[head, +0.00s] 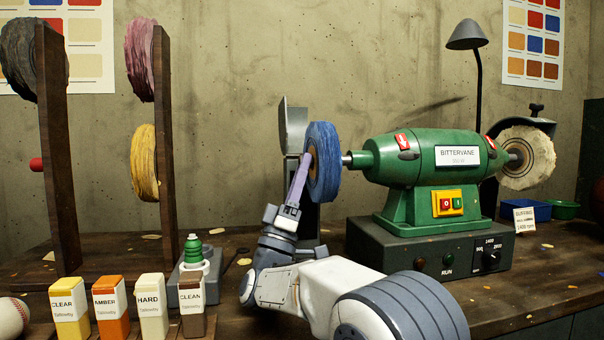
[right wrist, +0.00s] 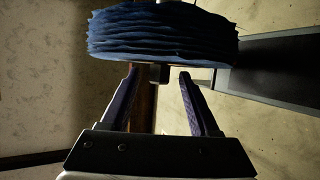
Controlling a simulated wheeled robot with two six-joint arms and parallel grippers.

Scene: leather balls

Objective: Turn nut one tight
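The blue buffing wheel (head: 322,163) is mounted on the left shaft of the green bench grinder (head: 420,160). It also shows in the right wrist view (right wrist: 162,35), edge on. A small dark nut (right wrist: 160,73) sits at the middle of the wheel's outer face. My right gripper (head: 306,160) reaches up to the wheel's left face. In the right wrist view, its two fingers (right wrist: 159,78) are open, one on each side of the nut, with a gap on both sides. In the head view the nut is hidden or too small to make out. My left gripper is not in view.
A grey guard (head: 293,130) stands behind the blue wheel. A white wheel (head: 526,158) is on the grinder's right end. Wooden racks with spare wheels (head: 144,165) stand at the left.

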